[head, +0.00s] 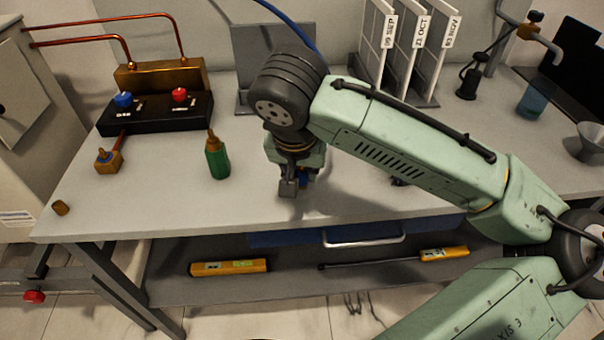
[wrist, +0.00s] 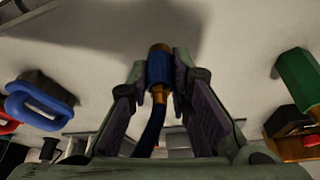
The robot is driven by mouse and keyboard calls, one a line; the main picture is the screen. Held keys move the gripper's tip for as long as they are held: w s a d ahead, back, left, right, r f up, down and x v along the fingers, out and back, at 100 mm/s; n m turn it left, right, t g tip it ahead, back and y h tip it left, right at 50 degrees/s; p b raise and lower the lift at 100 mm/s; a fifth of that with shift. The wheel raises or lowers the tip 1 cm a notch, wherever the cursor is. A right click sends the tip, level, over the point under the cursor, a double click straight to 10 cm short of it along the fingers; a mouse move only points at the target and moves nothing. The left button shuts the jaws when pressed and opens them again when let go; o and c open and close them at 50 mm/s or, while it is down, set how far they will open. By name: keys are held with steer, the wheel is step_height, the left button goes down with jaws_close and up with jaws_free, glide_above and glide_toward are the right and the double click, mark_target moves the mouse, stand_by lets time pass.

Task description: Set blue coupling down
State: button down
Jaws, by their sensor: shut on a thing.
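The blue coupling (wrist: 158,68) is a short blue cylinder with brass ends, and a blue hose runs from it back toward my wrist. In the wrist view it sits between the two fingertips of my gripper (wrist: 160,85), which is shut on it. In the head view my gripper (head: 290,187) points down over the worktable (head: 240,210), near its middle. The coupling is mostly hidden there behind my gripper and wrist. I cannot tell whether it touches the tabletop.
Farther left are a black block (head: 155,116) with blue and red knobs and a brass fitting (head: 108,160). Labelled white panels (head: 408,50) stand behind. The tabletop between the green part and my gripper is clear.

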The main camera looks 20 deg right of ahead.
steer(key=shift+f, duration=1)
steer(key=shift+f, duration=0.3)
steer(key=c, duration=1.5)
jaws_free()
steer(key=shift+r, duration=0.1)
steer(key=shift+o, duration=0.2)
steer(key=shift+s+r, duration=0.1)
steer(key=shift+r, duration=0.45)
steer(key=v, duration=1.1)
steer(key=shift+s+a+r, duration=0.1)
